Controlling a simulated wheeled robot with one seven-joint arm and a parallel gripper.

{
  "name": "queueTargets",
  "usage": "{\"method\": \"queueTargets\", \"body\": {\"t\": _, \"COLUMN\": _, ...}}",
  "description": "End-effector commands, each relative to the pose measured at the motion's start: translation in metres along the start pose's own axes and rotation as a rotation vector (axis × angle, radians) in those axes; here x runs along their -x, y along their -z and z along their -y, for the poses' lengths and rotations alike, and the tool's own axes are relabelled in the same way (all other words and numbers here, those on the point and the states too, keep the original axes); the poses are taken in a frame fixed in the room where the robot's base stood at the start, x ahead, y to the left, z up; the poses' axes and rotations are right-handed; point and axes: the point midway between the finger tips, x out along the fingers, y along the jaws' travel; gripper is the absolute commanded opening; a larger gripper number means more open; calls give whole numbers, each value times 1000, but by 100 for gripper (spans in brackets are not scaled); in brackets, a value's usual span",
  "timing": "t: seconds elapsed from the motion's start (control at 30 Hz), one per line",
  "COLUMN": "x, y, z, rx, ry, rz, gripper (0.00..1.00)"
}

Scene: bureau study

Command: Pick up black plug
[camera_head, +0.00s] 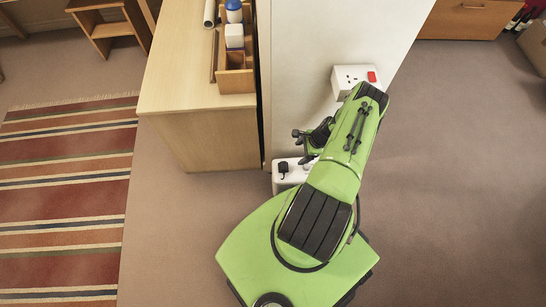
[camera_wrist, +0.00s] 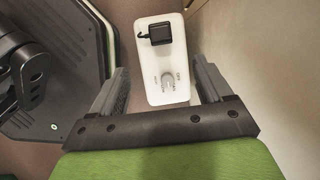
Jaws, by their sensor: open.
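The black plug (camera_wrist: 159,34) sits at the far end of a white box (camera_wrist: 158,63) in the wrist view, with a short dark cord stub at its left. In the head view the plug (camera_head: 283,168) shows on the white box (camera_head: 290,178) against the foot of the wall, left of my arm. My gripper (camera_wrist: 163,80) is open and empty. Its two fingers are on either side of the box's near part, and the plug is beyond the fingertips. My gripper (camera_head: 308,148) is partly hidden by my arm in the head view.
A wooden desk (camera_head: 205,70) with an organizer (camera_head: 236,75) stands left of the white wall (camera_head: 310,60). A white wall socket with a red switch (camera_head: 356,79) is close to my arm. A striped rug (camera_head: 65,200) lies at left. Carpet (camera_head: 460,170) at right is clear.

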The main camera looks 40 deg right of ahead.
Motion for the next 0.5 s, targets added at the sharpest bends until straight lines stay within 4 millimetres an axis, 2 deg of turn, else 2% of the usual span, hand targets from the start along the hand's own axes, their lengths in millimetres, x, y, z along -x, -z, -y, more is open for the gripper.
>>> {"method": "queueTargets", "body": {"t": 0.13, "x": -21, "y": 3, "z": -5, "rx": -21, "ry": 2, "rz": 4, "gripper": 79}}
{"method": "queueTargets", "body": {"t": 0.4, "x": -90, "y": 3, "z": -5, "rx": -16, "ry": 0, "rz": 3, "gripper": 79}}
{"method": "queueTargets", "body": {"t": 0.5, "x": -106, "y": 3, "z": -4, "rx": -17, "ry": 0, "rz": 3, "gripper": 79}}
